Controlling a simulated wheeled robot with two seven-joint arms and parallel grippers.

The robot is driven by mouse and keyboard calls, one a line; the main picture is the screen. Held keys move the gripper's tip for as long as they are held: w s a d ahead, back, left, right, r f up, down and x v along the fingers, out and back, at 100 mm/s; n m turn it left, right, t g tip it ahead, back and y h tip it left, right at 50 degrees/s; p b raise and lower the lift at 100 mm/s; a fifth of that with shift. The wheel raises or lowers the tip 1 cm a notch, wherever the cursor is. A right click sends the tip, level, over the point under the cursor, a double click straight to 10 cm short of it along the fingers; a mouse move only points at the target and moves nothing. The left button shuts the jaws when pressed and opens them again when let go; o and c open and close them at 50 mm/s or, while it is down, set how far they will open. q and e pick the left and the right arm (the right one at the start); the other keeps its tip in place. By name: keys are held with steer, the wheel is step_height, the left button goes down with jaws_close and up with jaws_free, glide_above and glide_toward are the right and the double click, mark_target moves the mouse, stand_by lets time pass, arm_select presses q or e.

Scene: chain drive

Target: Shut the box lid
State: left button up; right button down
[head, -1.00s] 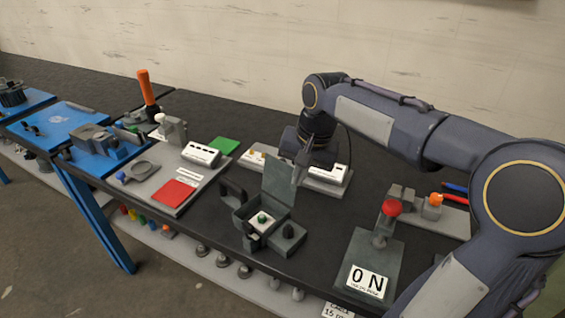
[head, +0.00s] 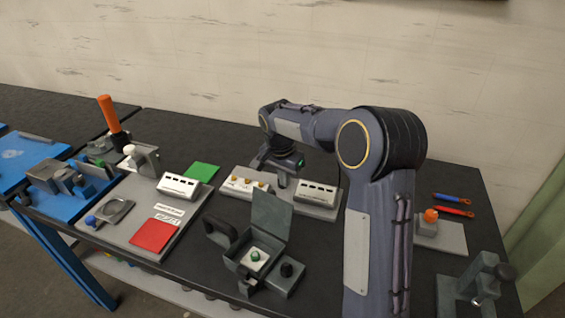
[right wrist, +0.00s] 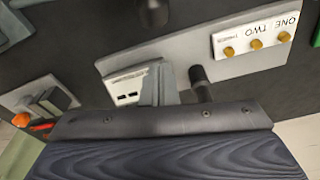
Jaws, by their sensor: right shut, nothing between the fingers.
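The dark grey box (head: 238,264) stands near the table's front edge in the head view. Its lid (head: 270,213) is open and stands up at the back, leaning slightly away. A white pad with a green button (head: 255,255) shows inside the box. My right gripper (head: 282,180) is shut and empty, behind the raised lid and above the white-labelled board. It looks apart from the lid. In the right wrist view neither the box nor the lid can be made out clearly. My left gripper is not in view.
A board with yellow knobs (head: 245,186) and a white labelled block (head: 316,194) lies behind the box. A red pad (head: 153,235) lies farther left.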

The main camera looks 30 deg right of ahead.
mark_target(274, 211)
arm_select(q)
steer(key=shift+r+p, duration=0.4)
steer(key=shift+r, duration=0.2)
arm_select(e)
steer(key=a, duration=0.1)
steer(key=s+a, duration=0.1)
steer(key=a+r, duration=0.1)
steer(key=shift+s+a, duration=0.25)
steer(key=shift+s, duration=0.1)
